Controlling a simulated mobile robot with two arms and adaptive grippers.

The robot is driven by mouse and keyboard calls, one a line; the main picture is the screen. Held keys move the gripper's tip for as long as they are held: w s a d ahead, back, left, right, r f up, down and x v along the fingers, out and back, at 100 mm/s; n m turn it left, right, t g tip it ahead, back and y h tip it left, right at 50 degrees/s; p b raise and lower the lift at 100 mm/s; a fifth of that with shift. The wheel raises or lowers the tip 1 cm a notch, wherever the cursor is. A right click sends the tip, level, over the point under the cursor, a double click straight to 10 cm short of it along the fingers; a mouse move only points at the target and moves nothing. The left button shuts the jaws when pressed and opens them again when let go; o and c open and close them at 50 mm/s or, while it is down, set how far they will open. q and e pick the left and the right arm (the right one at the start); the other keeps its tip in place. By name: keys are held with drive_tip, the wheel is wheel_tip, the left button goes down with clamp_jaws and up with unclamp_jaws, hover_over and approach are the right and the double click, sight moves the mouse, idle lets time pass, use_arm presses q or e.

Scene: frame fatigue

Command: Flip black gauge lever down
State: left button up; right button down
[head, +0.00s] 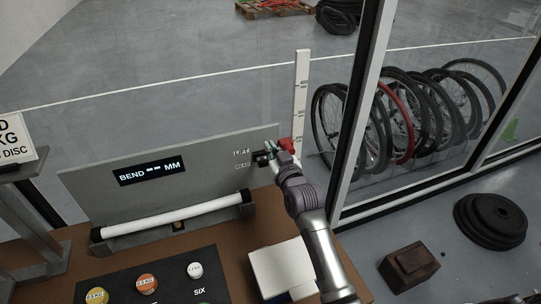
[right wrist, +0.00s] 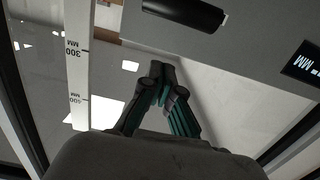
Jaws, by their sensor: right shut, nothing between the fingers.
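The grey gauge panel (head: 205,172) stands on the brown bench, with a dark display (head: 151,170) reading BEND -- MM. It carries the labels LIFT and, below it, READ near its right end. A small black part (head: 262,158), which looks like the lever, sits beside these labels. My right gripper (head: 272,150) is at the panel's right end, close to this part; I cannot tell if they touch. In the right wrist view the gripper (right wrist: 162,82) is shut and empty. A black cylinder (right wrist: 185,12) with a pale end shows beyond it; I cannot tell whether it is the lever.
A white upright scale (head: 300,95) stands behind the gripper. A white roller (head: 172,215) lies along the panel's front. A white box (head: 282,268) stands beside my right arm. Coloured weights, including an orange one (head: 147,283), are on a black mat. A glazed frame stands right.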

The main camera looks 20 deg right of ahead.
drive_tip(key=shift+w, duration=1.05)
drive_tip(key=shift+s+f+p, duration=0.2)
drive_tip(key=shift+f+p, duration=0.05)
drive_tip(key=shift+f, duration=0.4)
drive_tip(key=shift+s+f+p, duration=0.15)
drive_tip(key=shift+f+p, duration=0.05)
drive_tip(key=shift+f, duration=0.4)
use_arm(q)
drive_tip(key=shift+s+a+r, duration=0.1)
drive_tip(key=shift+s+r, duration=0.4)
drive_tip(key=shift+r, duration=0.15)
use_arm(e)
drive_tip(key=shift+s+f, duration=0.4)
drive_tip(key=shift+f, duration=0.3)
drive_tip(key=shift+s+f, duration=0.1)
drive_tip(key=shift+s, duration=0.05)
drive_tip(key=shift+s+f+b, duration=1.2)
drive_tip(key=shift+f, duration=2.7)
use_arm(q)
wheel_tip(320, 180, down, 3)
drive_tip(key=shift+r, duration=0.15)
use_arm(e)
wheel_tip(320, 180, up, 10)
drive_tip(key=shift+f, duration=0.15)
use_arm(q)
drive_tip(key=shift+s, duration=0.15)
